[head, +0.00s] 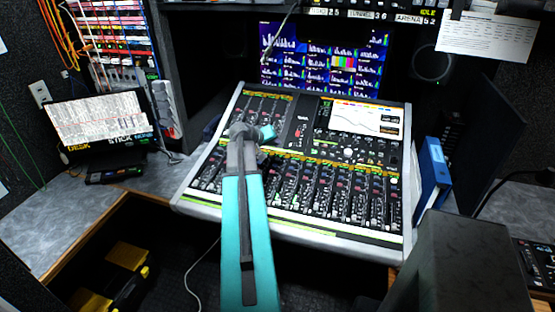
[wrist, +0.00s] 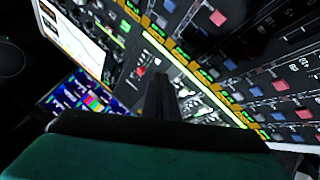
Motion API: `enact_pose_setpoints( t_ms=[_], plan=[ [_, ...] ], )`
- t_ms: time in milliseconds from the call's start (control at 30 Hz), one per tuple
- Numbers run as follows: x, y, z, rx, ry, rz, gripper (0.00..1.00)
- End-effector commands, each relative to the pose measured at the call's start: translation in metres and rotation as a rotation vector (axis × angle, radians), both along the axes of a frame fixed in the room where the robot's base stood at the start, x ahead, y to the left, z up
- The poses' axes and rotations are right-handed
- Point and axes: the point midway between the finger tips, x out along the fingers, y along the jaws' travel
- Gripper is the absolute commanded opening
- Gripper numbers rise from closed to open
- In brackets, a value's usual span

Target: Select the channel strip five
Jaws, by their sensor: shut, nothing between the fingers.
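The mixing console (head: 300,235) fills the middle of the head view, with several channel strips side by side along its lower half. Strip numbers are too small to read, so I cannot tell which is strip five. In the wrist view the channel strips (wrist: 255,65) run off to the right, with red buttons (wrist: 218,18) and blue buttons (wrist: 278,117) beside an orange and green label band. My gripper (wrist: 160,78) is shut and empty, dark fingers over the console surface near that band. Contact cannot be told. In the head view my arm hides some upper-left strips and the fingertips.
The console's screen (head: 367,117) is at its upper right. A monitor (head: 325,55) with meters stands behind. A blue binder (head: 432,172) stands right of the console, and a tilted display (head: 97,120) sits on the left desk. A grey box (head: 465,265) is at front right.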

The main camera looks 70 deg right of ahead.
Motion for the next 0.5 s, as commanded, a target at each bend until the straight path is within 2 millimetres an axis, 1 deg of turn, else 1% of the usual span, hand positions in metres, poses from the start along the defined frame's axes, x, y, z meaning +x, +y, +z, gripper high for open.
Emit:
enact_pose_setpoints(
  t_ms=[33, 400, 500],
  plan=[
    [0.0, -0.001, -0.007, 0.001, 0.001, 0.0, 0.0],
    [0.001, -0.006, -0.044, -0.001, 0.001, 0.001, 0.0],
    [0.001, -0.007, -0.051, -0.001, 0.001, 0.001, 0.0]
  ],
)
